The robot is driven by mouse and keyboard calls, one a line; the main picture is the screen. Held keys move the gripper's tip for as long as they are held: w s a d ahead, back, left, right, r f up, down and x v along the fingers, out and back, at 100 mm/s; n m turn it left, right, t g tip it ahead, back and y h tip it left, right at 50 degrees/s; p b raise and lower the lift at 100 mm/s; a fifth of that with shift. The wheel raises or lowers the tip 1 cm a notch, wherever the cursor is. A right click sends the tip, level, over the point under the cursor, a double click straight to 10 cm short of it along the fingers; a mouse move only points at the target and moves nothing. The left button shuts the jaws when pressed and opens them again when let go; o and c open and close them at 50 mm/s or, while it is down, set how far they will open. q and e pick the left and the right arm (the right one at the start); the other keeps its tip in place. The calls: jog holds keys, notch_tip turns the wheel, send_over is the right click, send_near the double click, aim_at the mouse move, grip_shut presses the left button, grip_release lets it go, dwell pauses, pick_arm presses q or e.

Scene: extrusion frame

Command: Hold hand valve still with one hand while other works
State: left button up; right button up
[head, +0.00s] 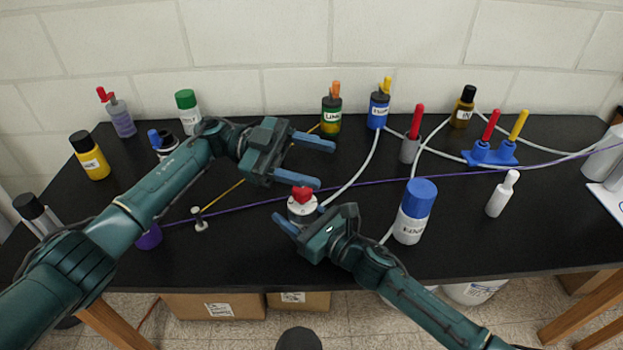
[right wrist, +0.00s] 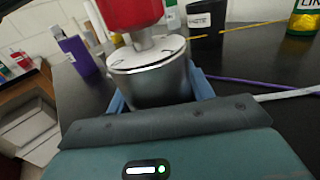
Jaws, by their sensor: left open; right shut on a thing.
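The hand valve (head: 303,205) has a red knob on a pale metallic round body and stands upright near the middle of the table. In the right wrist view the valve (right wrist: 150,82) fills the space between the blue fingers. My right gripper (head: 300,217) comes in from the front right and is shut on the valve's body, below the red knob. My left gripper (head: 322,163) is open and empty. In the head view its fingers appear just above the knob, pointing right; its exact height is unclear.
A blue-capped white bottle (head: 413,212) stands right of my right gripper. A purple cord (head: 385,178) crosses the black table (head: 250,255) near the valve. Several bottles and a blue double-valve stand (head: 490,153) line the back.

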pick_arm(q)
jog(key=s+f+m+t+h, duration=0.1)
jog(key=s+f+m, duration=0.1)
jog(key=m, duration=0.4)
jog(key=m+t, duration=1.2)
jog(key=m, duration=0.6)
send_near(311, 201)
notch_tip(311, 201, up, 3)
jog(key=a, duration=0.1)
jog(key=x, duration=1.1)
jog(key=shift+s+d, duration=0.1)
jog(key=shift+c, duration=0.2)
jog(key=c, duration=0.9)
